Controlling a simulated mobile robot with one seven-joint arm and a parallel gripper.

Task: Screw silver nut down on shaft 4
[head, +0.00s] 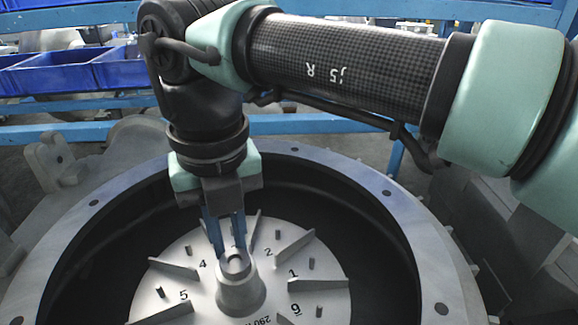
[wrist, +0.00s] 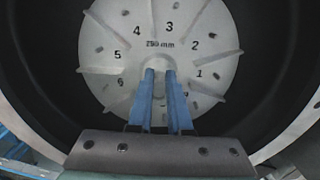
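My gripper (head: 230,252) points down into the round housing, its two blue fingers over the central hub (head: 240,285) of the grey numbered disc. The fingertips stand a small distance apart. They also show in the wrist view (wrist: 159,72), in front of the hub. A small rounded grey shape shows at the tips, but I cannot tell whether it is a nut in the grip or the hub's top. Shaft 4 (head: 187,250) is a short upright post near the number 4, left of the fingers. I cannot make out the silver nut for certain in either view.
Raised fins, such as this one (head: 174,267), stand between the other short posts. The deep dark housing wall surrounds the disc, topped by a wide grey flange (head: 407,215) with holes. Blue bins (head: 50,72) and a blue rail lie behind.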

